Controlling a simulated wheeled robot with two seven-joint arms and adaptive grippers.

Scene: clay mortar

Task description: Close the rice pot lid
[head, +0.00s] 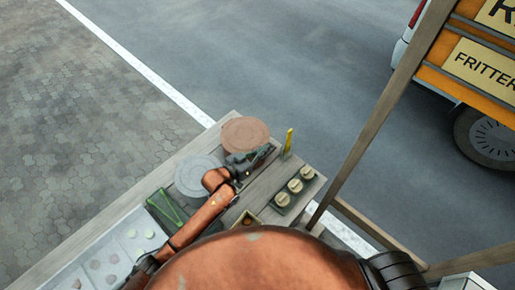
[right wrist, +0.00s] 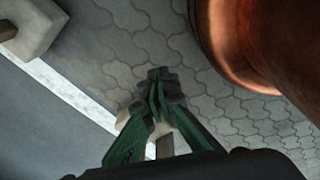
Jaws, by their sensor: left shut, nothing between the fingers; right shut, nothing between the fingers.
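A round brown lidded-looking vessel (head: 245,133) stands at the far corner of the cart counter; whether its lid is seated I cannot tell. A round grey disc-topped vessel (head: 194,178) stands left of it, partly hidden by my left arm. I cannot tell for certain which is the rice pot. My left gripper (head: 256,160) is shut and empty, at the near side of the brown vessel; contact is unclear. My right gripper (right wrist: 156,78) is shut and empty in the right wrist view, over the paving and away from the vessels.
The wooden counter (head: 262,180) holds a tray of several round pale items (head: 289,193), a yellow upright object (head: 288,140) and a green container (head: 164,208). A metal tray (head: 110,262) lies at left. A wooden post (head: 370,120) rises at right.

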